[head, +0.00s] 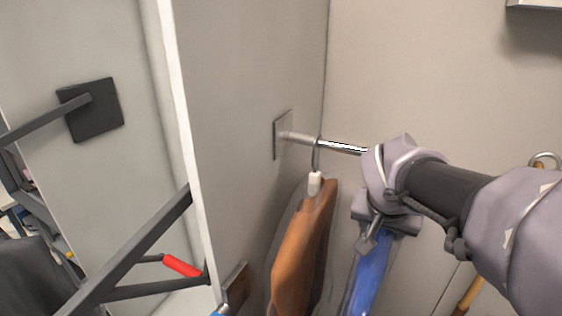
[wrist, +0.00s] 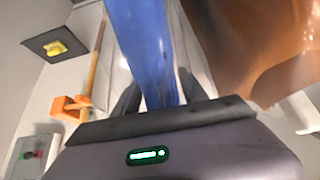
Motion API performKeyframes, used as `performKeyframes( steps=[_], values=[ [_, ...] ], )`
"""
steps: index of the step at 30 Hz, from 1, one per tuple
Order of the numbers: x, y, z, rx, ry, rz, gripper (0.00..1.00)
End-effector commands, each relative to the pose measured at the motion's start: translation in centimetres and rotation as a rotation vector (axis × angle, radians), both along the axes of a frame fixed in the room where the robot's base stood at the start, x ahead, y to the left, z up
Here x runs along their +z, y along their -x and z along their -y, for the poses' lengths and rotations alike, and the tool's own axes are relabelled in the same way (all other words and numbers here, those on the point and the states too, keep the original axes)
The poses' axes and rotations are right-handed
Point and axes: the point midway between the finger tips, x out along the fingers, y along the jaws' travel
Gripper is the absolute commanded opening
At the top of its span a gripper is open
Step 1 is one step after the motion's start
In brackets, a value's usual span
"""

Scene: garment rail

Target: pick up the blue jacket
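The blue jacket (head: 368,280) hangs in a narrow, edge-on strip below my gripper in the head view. Its top and any hanger hook are hidden behind my gripper and wrist. My gripper (head: 372,234) is at the jacket's upper part, just below the rail. In the wrist view, the blue jacket (wrist: 147,45) runs down between the two dark fingers of my gripper (wrist: 158,98). The fingers stand apart on either side of the cloth, with a small gap showing on the left.
A brown garment (head: 303,250) in a clear cover hangs close on the left, from the metal rail (head: 340,147). It also shows near the right finger in the wrist view (wrist: 255,45). A grey panel (head: 240,110) bounds the left side. A wooden handle (head: 470,292) stands at the right.

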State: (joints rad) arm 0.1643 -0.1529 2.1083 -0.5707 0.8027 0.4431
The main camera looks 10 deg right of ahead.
Motion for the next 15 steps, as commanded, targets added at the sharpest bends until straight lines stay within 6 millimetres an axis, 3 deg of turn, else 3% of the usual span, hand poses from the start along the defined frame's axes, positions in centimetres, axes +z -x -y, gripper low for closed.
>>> performKeyframes(
  steps=[1, 7, 15],
  values=[
    [0.01, 0.00, 0.00, 0.000, 0.000, 0.000, 0.38],
    [0.01, 0.02, -0.01, 0.000, 0.000, 0.000, 0.00],
    [0.09, -0.02, -0.01, 0.001, 0.001, 0.002, 0.00]
  ],
)
